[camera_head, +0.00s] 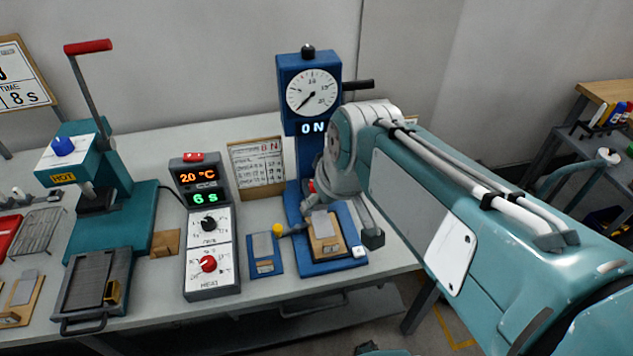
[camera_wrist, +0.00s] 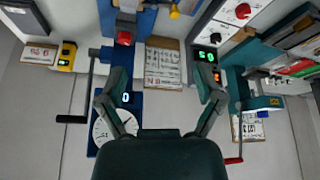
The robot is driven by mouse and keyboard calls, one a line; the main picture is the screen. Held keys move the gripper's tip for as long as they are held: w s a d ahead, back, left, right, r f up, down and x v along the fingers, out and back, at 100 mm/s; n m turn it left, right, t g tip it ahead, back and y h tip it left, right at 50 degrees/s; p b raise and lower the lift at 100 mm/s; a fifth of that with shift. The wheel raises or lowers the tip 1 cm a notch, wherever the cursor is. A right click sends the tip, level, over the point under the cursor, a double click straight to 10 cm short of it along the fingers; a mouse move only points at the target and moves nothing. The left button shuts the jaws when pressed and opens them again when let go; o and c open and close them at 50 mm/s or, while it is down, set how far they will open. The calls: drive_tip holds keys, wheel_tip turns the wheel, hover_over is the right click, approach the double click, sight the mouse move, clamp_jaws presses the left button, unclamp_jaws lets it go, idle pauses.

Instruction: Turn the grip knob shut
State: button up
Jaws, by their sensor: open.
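The blue force tester (camera_head: 309,75) stands upright on the bench, with a round dial and a display reading 0 N. A red knob (camera_wrist: 124,38) shows on the tester in the wrist view; in the head view it is mostly hidden behind my wrist. A yellow knob (camera_head: 277,228) sticks out low on the tester's left side and shows at the top of the wrist view (camera_wrist: 174,11). I cannot tell which one is the grip knob. My gripper (camera_wrist: 160,78) is open and empty in front of the tester, its fingers apart and not visibly holding either knob.
A controller (camera_head: 207,225) reading 20 °C and 6 s stands left of the tester. A teal hot press (camera_head: 100,190) with a raised red-handled lever is farther left. A printed card (camera_head: 257,166) leans behind. A black crank (camera_head: 358,85) juts right.

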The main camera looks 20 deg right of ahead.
drive_tip(key=w+d+f+n+y, duration=0.1)
drive_tip(key=w+d+f+n, duration=0.15)
drive_tip(key=w, duration=0.35)
drive_tip(key=w+d+f+n+g, duration=0.1)
drive_tip(key=w+d+f, duration=0.3)
drive_tip(key=w, duration=0.3)
drive_tip(key=w+d+f+n+y, duration=0.1)
drive_tip(key=w+d+f+n, duration=0.15)
drive_tip(key=w, duration=0.35)
drive_tip(key=shift+m, duration=0.4)
drive_tip(key=x, duration=1.1)
drive_tip(key=shift+s+d+f, duration=0.3)
drive_tip(key=shift+f, duration=0.05)
drive_tip(key=shift+c, duration=0.3)
drive_tip(key=c, duration=1.1)
